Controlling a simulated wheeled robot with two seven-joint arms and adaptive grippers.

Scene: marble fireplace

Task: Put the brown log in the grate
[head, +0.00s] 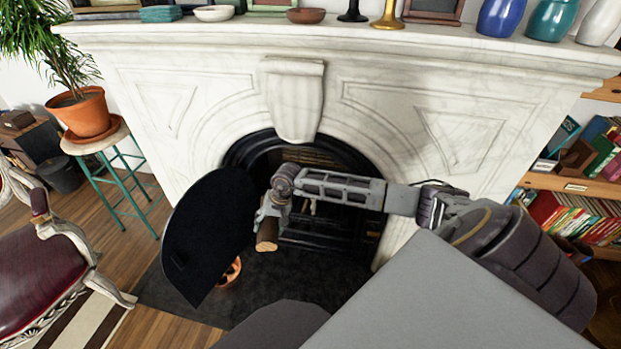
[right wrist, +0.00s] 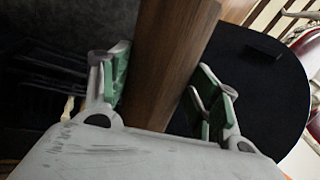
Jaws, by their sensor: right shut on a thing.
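The brown log (head: 267,236) is held in my right gripper (head: 268,216), in front of the fireplace opening. In the right wrist view the log (right wrist: 165,60) runs between the two green-padded fingers of the gripper (right wrist: 160,95), which is shut on it. The dark grate (head: 325,232) is inside the arched opening, to the right of the log and partly hidden by my right arm. In the right wrist view dark bars, seemingly of the grate (right wrist: 48,75), show left of the log. My left gripper is not in view.
A black fire screen (head: 205,235) stands left of the log, close to my right gripper. A terracotta pot (head: 230,272) is on the dark hearth (head: 265,290). A plant stool (head: 97,145) and a red armchair (head: 38,275) are at the left. A bookshelf (head: 575,187) is at the right.

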